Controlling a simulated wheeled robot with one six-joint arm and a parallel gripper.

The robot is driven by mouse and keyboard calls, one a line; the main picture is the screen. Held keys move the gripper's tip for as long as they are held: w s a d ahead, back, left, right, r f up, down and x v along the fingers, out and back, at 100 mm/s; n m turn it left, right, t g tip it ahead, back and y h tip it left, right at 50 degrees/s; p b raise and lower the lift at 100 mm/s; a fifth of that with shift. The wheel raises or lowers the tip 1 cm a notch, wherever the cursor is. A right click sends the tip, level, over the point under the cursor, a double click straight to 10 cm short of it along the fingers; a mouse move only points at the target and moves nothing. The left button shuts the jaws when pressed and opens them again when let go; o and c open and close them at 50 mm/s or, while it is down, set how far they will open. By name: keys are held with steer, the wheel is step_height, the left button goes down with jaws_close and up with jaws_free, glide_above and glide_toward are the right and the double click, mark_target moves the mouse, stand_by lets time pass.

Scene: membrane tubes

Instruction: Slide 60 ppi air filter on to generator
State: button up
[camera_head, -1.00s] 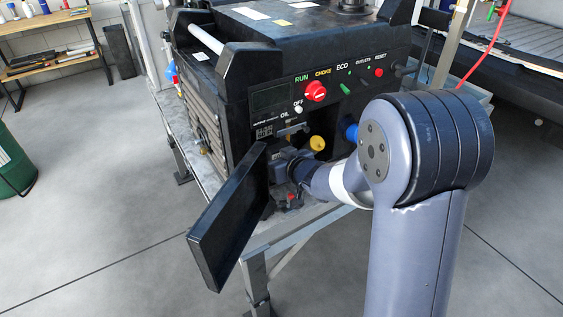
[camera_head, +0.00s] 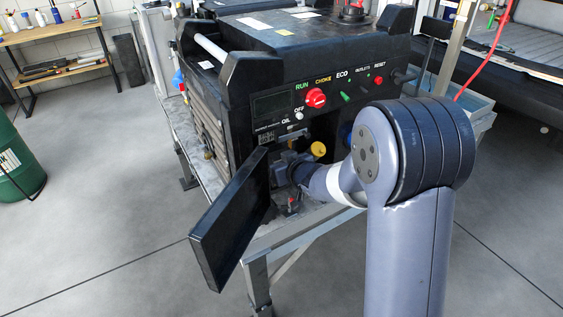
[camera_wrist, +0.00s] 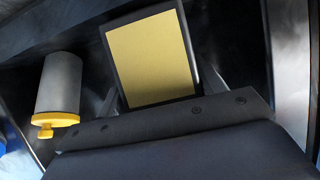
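The generator (camera_head: 330,60) is a large black box on a metal stand, with its side door (camera_head: 232,215) swung open. My arm reaches into the opening low on its front face. In the wrist view, the air filter (camera_wrist: 152,58) is a yellow rectangular panel in a black frame, slightly tilted and in line with my gripper (camera_wrist: 161,80). My fingers are spread, one beside each side of the filter's lower part. Whether they press on it is unclear, and how the filter meets the generator is hidden. The filter cannot be made out in the head view.
A grey cylinder with a yellow cap (camera_wrist: 60,90) stands left of the filter, close to my gripper. A yellow knob (camera_head: 318,149) is just above my wrist. The open door flanks my arm on the left. A green barrel (camera_head: 20,165) stands on the open floor at left.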

steer(key=shift+o, duration=1.4)
steer(key=shift+w+r, duration=0.4)
steer(key=shift+w, duration=0.2)
steer(key=shift+s+a, duration=0.1)
steer(key=shift+a, duration=0.1)
steer(key=shift+s, duration=0.1)
steer(key=shift+s+r, duration=0.1)
steer(key=shift+s, duration=0.4)
steer(key=d+p+v, duration=0.1)
steer(key=v, duration=0.9)
steer(key=shift+f, duration=0.35)
